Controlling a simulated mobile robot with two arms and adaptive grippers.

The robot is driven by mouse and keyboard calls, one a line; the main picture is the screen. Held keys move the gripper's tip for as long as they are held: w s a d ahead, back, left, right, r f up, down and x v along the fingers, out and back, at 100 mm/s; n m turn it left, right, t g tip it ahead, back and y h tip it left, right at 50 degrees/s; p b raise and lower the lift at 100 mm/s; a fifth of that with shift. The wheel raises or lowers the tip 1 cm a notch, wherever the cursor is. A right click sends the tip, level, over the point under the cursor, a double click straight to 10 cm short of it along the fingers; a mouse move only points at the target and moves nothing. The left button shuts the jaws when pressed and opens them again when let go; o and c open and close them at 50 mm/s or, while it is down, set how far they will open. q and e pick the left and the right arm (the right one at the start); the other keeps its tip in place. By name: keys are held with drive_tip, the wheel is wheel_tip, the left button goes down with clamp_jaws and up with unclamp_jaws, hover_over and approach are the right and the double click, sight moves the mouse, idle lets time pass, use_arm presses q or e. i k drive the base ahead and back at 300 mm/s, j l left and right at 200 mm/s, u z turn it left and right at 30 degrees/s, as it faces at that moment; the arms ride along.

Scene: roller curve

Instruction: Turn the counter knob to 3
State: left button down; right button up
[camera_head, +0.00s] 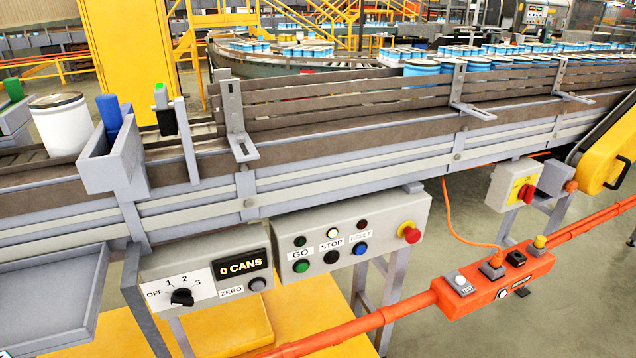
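The counter knob (182,297) is a small black rotary knob on a white dial plate (205,284) marked OFF, 1, 2 and 3. It sits on the grey counter box (160,265) at the lower left, under the conveyor. Its pointer is too small to read surely. To its right a black display (241,264) reads "0 CANS", with a dark button (257,284) labelled ZERO below it. Neither of my grippers shows in this view.
A grey panel (328,275) with GO, STOP and RESET buttons and a red knob (411,235) stands right of the counter box. An orange rail (340,332) crosses the front right. A grey tray (40,310) juts out at left. The conveyor (350,190) runs above.

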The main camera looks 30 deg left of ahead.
sight(182, 296)
drive_tip(key=u, duration=1.65)
